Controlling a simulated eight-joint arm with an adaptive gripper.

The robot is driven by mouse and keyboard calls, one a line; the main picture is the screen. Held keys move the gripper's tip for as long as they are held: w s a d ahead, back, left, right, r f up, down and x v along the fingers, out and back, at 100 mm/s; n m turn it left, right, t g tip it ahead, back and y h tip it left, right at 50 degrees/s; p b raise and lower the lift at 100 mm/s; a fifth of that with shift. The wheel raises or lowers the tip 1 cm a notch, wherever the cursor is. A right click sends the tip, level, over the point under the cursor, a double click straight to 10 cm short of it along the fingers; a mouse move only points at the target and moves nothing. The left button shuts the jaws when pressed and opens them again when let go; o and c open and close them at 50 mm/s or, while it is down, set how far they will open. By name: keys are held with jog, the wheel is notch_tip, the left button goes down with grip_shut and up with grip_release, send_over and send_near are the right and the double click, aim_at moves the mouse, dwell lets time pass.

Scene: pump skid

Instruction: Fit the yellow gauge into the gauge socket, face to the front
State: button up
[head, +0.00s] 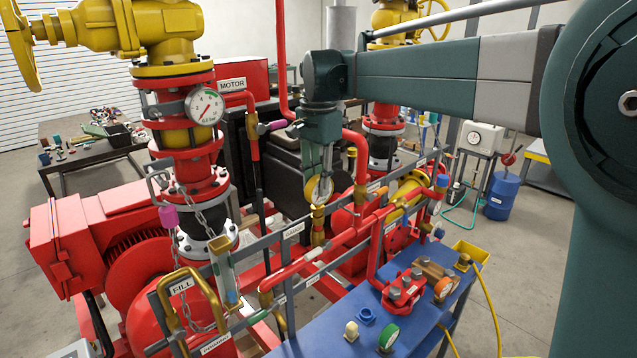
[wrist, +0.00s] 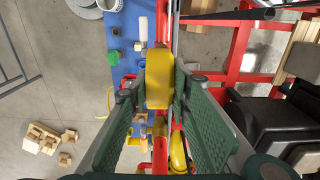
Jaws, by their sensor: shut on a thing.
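The yellow gauge (head: 319,189) is between the fingers of my gripper (head: 325,172) in the head view. It is upright, and part of its pale face shows towards the camera. It also shows edge-on in the wrist view (wrist: 159,78), with a green finger on each side. The brass gauge socket (head: 318,214) stands on the red pipework directly below the gauge, near the GAUGE label. The gauge's lower end meets or nearly meets the socket; I cannot tell whether it is seated. The socket is hidden in the wrist view.
Red pipes and the grey rail (head: 285,248) surround the socket closely.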

jog(key=shift+f+b, duration=0.4)
jog(key=shift+f, duration=0.45)
dwell(0.4)
jog(key=o, duration=1)
jog(key=shift+o, duration=0.2)
jog(key=shift+r, duration=0.1)
jog(key=shift+r, duration=5.95)
